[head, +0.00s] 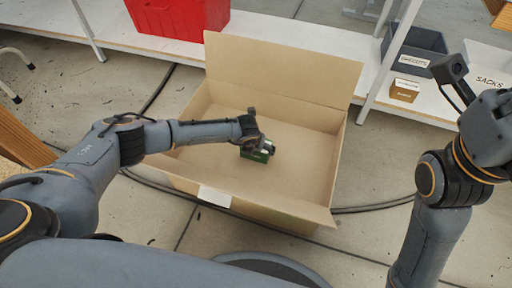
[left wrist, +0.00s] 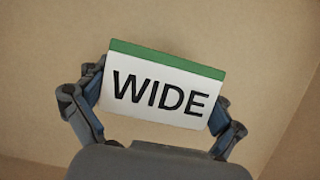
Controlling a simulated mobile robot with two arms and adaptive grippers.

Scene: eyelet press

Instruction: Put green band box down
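The green band box (left wrist: 165,92) has a white face reading WIDE and a green strip along its top edge. My left gripper (head: 258,143) reaches down into a large open cardboard box (head: 205,155), with the green band box (head: 256,157) between its fingers. In the left wrist view the fingers of my left gripper (left wrist: 157,102) press on both short sides of the box. The box is low inside the carton; whether it touches the carton floor cannot be told. My right arm is raised at the right, and its fingers do not show.
The carton stands on the floor with its back flap upright. Behind it is a white shelf (head: 290,38) with a red bin (head: 180,14), a grey bin (head: 415,50) and a small brown labelled box (head: 404,91). A dark cable (head: 370,209) runs along the floor.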

